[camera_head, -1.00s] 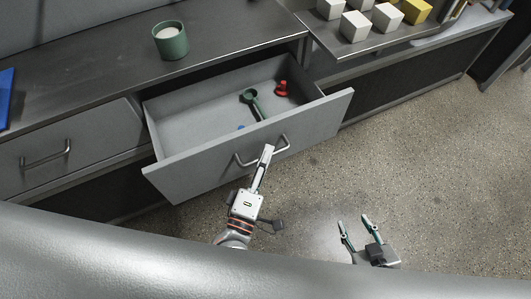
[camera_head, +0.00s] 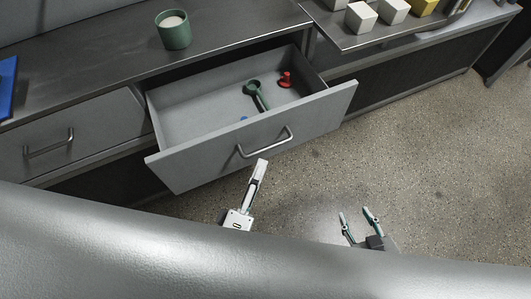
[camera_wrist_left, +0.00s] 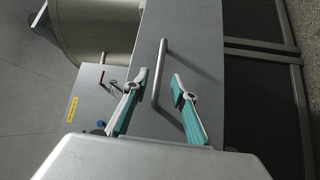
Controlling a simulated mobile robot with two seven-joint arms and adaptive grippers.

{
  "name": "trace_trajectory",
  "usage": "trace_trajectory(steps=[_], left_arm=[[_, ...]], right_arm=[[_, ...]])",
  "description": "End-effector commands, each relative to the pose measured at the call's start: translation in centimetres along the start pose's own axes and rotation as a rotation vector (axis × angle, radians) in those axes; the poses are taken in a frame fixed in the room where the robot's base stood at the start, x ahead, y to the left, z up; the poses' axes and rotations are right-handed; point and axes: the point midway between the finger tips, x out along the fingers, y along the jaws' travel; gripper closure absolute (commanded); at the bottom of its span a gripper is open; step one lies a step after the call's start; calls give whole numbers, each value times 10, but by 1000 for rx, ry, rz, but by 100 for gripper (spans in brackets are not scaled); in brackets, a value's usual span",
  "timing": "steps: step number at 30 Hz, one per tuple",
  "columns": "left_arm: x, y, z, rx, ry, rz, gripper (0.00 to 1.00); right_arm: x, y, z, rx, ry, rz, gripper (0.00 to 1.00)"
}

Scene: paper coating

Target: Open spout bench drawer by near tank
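The grey drawer (camera_head: 185,172) stands pulled out from the bench in the head view, with its inside showing. Its bar handle (camera_head: 266,145) is on the front panel. My left gripper (camera_head: 262,163) is just in front of the handle, apart from it. In the left wrist view the fingers (camera_wrist_left: 160,80) are spread, with the handle (camera_wrist_left: 162,60) showing between them and beyond. My right gripper (camera_head: 357,214) is open and empty above the floor, right of the left one.
The drawer holds a green scoop-like tool (camera_head: 256,94), a red piece (camera_head: 286,80) and a partly hidden blue item. A green cup (camera_head: 173,32) stands on the bench. A closed drawer (camera_head: 50,145) is at left. The floor (camera_head: 425,150) at right is clear.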

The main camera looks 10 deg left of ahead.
Motion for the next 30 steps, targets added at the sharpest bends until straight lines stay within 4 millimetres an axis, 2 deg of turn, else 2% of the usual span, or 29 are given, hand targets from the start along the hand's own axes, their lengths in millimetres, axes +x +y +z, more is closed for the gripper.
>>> trace_trajectory(steps=[3, 9, 30], left_arm=[[-23, 0, 0, 1, -1, -2, 74], [-43, 0, 0, 1, 0, 1, 74], [-47, 1, 0, 6, -1, 1, 74]], right_arm=[[0, 0, 0, 0, -1, 0, 60], [0, 0, 1, 0, -1, 0, 60], [0, 0, 0, 0, -2, 0, 60]])
